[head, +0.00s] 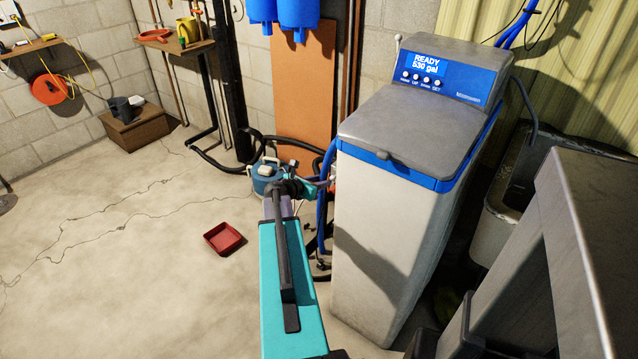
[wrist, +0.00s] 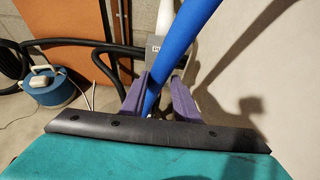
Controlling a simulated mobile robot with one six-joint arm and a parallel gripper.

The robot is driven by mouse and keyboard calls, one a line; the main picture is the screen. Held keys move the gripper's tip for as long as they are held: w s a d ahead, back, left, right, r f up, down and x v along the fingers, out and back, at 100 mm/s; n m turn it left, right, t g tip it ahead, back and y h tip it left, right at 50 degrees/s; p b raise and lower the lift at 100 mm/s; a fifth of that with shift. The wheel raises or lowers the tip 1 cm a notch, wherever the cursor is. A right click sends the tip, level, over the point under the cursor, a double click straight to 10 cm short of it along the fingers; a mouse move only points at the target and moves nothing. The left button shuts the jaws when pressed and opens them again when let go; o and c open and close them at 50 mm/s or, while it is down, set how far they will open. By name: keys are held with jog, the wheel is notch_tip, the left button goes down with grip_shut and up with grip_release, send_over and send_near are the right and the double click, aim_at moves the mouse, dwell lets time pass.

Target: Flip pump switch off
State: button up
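A small grey plate or box with partly hidden lettering that starts with "P" (wrist: 154,43) shows beyond my fingers in the wrist view. The blue hose covers part of it, and I cannot make out the switch lever or its position. My gripper (wrist: 158,100) has its two purple fingers apart, with the blue hose (wrist: 190,32) showing between them. I cannot tell whether the hose touches the fingers. In the head view my gripper (head: 326,183) is low at the left side of the water softener (head: 385,225), beside the blue hose.
A blue canister with a pale lid (head: 266,176) stands on the floor left of my gripper. Black hoses (head: 222,166) run along the wall behind. A red tray (head: 223,239) lies on open floor. An orange-brown board (head: 303,90) leans at the wall.

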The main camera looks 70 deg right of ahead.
jog(key=b+x, duration=0.2)
jog(key=x, duration=0.4)
jog(key=shift+d+f, duration=0.25)
jog(key=shift+s, duration=0.1)
jog(key=c, duration=0.6)
